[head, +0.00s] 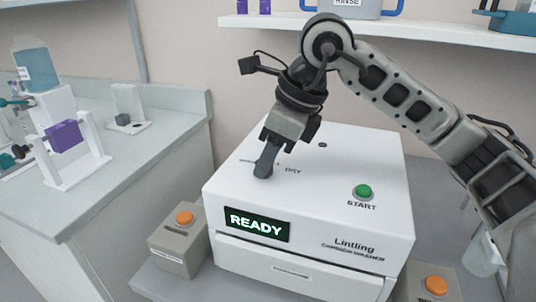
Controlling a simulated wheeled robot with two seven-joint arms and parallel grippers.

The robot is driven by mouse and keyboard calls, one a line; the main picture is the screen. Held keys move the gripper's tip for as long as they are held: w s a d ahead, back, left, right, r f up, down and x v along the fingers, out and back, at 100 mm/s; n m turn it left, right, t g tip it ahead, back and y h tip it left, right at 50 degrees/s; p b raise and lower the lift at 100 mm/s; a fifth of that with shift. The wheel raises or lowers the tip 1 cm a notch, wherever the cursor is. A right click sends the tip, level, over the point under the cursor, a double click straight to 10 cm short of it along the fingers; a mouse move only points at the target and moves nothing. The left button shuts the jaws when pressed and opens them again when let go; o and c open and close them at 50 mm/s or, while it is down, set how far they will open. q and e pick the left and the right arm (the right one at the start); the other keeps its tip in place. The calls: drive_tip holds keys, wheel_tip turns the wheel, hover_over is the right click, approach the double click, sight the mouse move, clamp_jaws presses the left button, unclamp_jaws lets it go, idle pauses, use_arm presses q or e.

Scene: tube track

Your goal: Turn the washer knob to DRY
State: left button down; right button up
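The white washer (330,215) stands in the middle, with a green-lit READY display (256,224) on its front. On its top, a DRY label (293,170) shows just right of my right gripper (264,168). Another label to the left is partly covered and unreadable. The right gripper points down at the washer top, its dark fingers overlapping in this view. The knob cannot be made out; the fingers seem to hide it, and I cannot tell whether they touch it. A green START button (363,191) sits on the right of the top. My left gripper is not in view.
Boxes with orange buttons stand left (178,243) and right (434,289) of the washer. A left counter (160,150) holds a bottle (36,66) and a white stand with a purple block (65,136). A shelf (420,30) runs behind, above the washer.

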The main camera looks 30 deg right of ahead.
drive_tip(key=o, duration=0.4)
drive_tip(key=shift+r, duration=0.15)
drive_tip(key=v, duration=1.5)
drive_tip(key=shift+s+d+r+p, duration=0.2)
drive_tip(key=shift+r+p, duration=0.1)
drive_tip(key=shift+p, duration=0.1)
